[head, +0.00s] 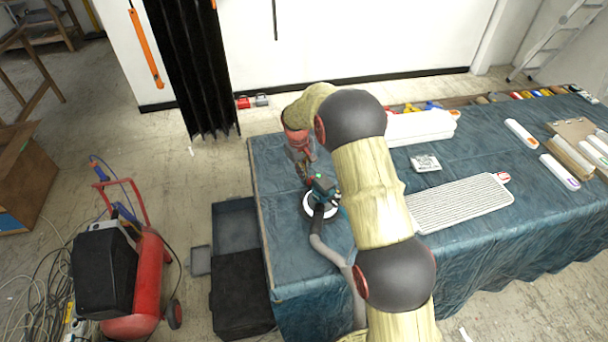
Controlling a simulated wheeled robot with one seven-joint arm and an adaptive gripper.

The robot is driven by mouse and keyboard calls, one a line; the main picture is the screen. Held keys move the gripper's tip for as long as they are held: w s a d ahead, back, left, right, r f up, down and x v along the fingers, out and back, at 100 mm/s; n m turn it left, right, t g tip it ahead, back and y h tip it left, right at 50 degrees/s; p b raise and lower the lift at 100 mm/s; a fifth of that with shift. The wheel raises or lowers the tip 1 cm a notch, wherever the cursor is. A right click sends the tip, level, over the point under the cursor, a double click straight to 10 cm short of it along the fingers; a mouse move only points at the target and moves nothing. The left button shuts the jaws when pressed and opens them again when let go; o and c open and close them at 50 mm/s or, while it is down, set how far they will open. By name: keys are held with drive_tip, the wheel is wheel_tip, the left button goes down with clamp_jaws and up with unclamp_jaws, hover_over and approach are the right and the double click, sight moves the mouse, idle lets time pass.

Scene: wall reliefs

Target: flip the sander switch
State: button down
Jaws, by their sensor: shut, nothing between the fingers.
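The sander (322,186) is a small dark green tool with a pale round base. It lies on the blue-covered table (285,262) near its left end, left of my arm. A grey hose (325,247) runs from it toward the table's front edge. My gripper (304,178) is at the end of my arm, close to the sander's upper left side. The fingertips are small and dark here, and I cannot tell whether they touch the sander. The sander's switch is too small to make out.
My arm covers the table's middle left. A ribbed white panel (460,204), white rolls (420,127) and a small packet (425,163) lie to the right. A red compressor (150,275) and a black open case (240,270) stand on the floor at left.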

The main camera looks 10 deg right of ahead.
drive_tip(key=s+a+r+p, duration=0.1)
drive_tip(key=a+r, duration=0.3)
drive_tip(key=r, duration=0.8)
drive_tip(key=shift+s+p, duration=0.35)
drive_tip(key=shift+p, duration=0.2)
drive_tip(key=shift+a, duration=0.1)
drive_tip(key=s+f+m+g, duration=0.1)
drive_tip(key=s+f, duration=0.1)
drive_tip(key=s, duration=0.4)
drive_tip(key=s+d+r+m+t+b, duration=0.1)
drive_tip(key=s+r+t, duration=0.1)
drive_tip(key=s+r, duration=0.4)
drive_tip(key=s+d+r+m+t+b, duration=0.1)
drive_tip(key=s+r, duration=0.5)
drive_tip(key=s, duration=1.1)
drive_tip(key=s+d+r+m+t+y+b, duration=0.1)
drive_tip(key=s+d+r+t+b, duration=0.2)
drive_tip(key=s, duration=0.9)
wheel_tip(320, 180, up, 4)
drive_tip(key=shift+s+d+f, duration=0.15)
drive_tip(key=shift+s+f, duration=0.1)
